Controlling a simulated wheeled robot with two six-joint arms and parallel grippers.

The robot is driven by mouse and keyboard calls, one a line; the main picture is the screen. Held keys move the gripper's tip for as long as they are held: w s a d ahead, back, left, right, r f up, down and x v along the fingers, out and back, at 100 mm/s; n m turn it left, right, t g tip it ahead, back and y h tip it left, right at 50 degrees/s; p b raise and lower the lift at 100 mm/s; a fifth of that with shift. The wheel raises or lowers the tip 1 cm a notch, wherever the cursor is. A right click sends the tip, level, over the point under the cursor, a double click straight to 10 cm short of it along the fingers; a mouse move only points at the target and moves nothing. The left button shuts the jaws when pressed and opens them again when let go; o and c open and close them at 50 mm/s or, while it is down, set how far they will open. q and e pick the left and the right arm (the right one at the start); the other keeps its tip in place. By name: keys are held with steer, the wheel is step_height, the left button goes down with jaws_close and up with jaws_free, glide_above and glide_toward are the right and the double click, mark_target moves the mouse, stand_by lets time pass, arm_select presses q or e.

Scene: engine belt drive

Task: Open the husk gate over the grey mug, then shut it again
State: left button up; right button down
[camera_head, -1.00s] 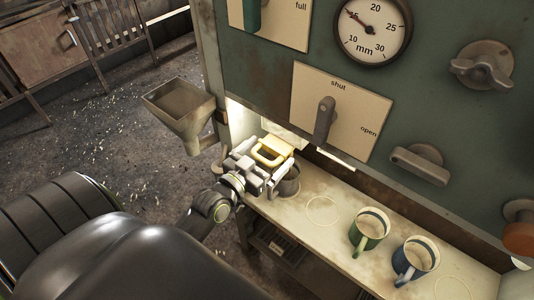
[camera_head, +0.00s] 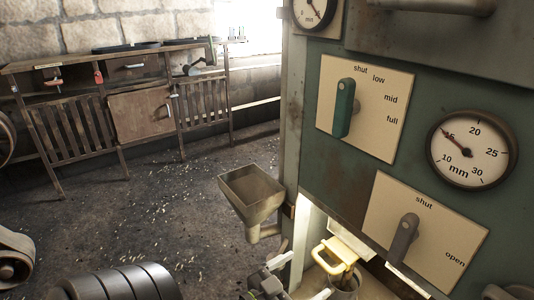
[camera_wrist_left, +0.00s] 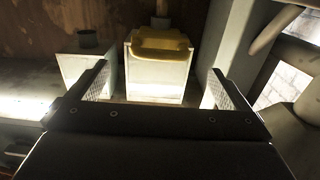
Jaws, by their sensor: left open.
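The husk gate shows as a pale plate with a yellow handle (camera_head: 335,256) at the lower right of the head view. The yellow handle (camera_wrist_left: 160,42) is also at the upper middle of the left wrist view, above a pale lit plate (camera_wrist_left: 158,82). The grey mug (camera_head: 346,284) stands under the gate, partly hidden and cut by the frame. My left gripper (camera_head: 303,272) is open at the bottom edge, just in front of the handle. In the wrist view its fingers (camera_wrist_left: 158,85) stand apart on either side of the plate, not closed on the handle. My right gripper is out of view.
A husk hopper (camera_head: 252,190) juts out left of the gate, close to my left gripper. The green machine panel carries a grey lever (camera_head: 403,240) pointing near "shut", a green lever (camera_head: 343,108) and a dial (camera_head: 472,150).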

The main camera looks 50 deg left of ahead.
arm_select(q)
steer(key=s+b, duration=0.2)
steer(key=s, duration=0.6)
steer(key=shift+s+a, duration=0.3)
steer(key=shift+s, duration=0.1)
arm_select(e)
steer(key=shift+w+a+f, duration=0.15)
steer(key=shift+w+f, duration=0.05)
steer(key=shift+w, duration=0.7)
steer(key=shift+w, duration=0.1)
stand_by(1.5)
